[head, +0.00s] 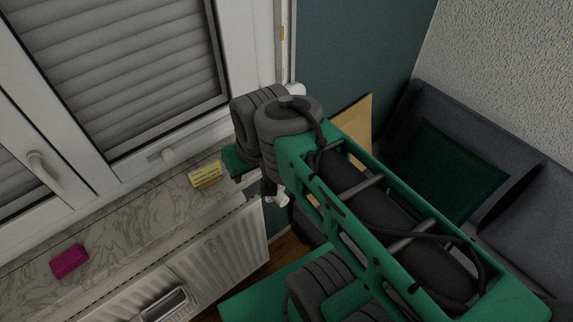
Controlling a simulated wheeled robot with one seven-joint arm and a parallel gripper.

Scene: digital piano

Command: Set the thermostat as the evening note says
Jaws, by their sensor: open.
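A small yellow note (205,175) lies on the marbled window sill, left of my wrist; its writing is too small to read. A small white knob-like part (283,199) shows at the radiator's right end, partly hidden by my arm; it may be the thermostat, and no setting can be read. My gripper (268,188) is mostly hidden behind my wrist, just above and left of this white part. It is open, and nothing shows in it. I cannot tell whether it touches the white part.
A white radiator (221,252) stands under the marbled sill (125,220). A pale device with a dark display (165,304) shows at the bottom edge. A magenta block (70,261) lies on the sill. A window handle (44,170) juts out at left. A dark grey sofa (530,185) stands right.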

